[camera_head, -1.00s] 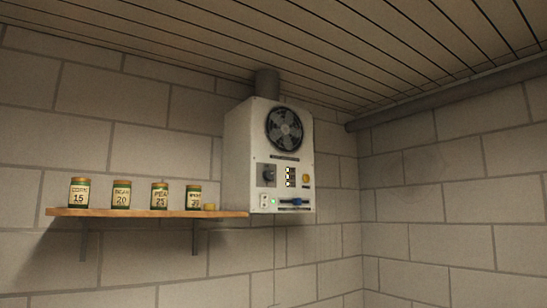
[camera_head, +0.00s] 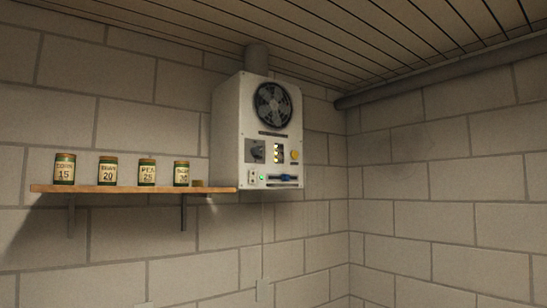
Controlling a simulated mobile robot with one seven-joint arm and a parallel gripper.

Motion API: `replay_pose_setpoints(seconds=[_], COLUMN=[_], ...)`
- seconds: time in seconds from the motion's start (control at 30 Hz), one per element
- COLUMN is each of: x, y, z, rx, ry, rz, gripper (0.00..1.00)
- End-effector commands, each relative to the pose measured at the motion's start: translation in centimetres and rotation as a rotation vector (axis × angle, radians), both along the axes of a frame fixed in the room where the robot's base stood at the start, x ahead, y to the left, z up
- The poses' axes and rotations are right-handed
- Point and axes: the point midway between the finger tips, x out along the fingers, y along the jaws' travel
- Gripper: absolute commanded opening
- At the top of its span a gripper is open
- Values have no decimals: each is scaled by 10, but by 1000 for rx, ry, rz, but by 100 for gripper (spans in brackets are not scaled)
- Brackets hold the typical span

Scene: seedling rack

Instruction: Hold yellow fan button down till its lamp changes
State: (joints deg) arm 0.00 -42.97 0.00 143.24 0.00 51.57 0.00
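A white fan unit (camera_head: 226,130) is fixed high on the block wall, left of the room corner. Its round dark fan (camera_head: 272,103) is in the upper front. The round yellow button (camera_head: 295,155) is on the right side of the front panel. A column of small yellow-lit lamps (camera_head: 278,153) is left of the button, with a dark knob (camera_head: 255,151) further left. A small green light (camera_head: 262,178) and a blue slider (camera_head: 285,178) are along the bottom. My gripper is not in view, and nothing touches the button.
A wooden shelf (camera_head: 130,189) runs left from the unit at about its lower edge. Several labelled tins stand on it, among them a corn tin (camera_head: 64,169), and a small yellowish lid (camera_head: 197,183). A duct (camera_head: 257,57) rises from the unit.

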Motion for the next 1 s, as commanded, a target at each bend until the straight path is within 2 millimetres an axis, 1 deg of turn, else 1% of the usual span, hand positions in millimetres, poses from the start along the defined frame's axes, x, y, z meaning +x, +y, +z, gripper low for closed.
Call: replay_pose_setpoints(seconds=[0.03,0.13,0.17,1.0], x=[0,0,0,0], y=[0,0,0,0], z=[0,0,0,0], rx=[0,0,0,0], ry=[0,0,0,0], rz=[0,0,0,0], gripper=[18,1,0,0])
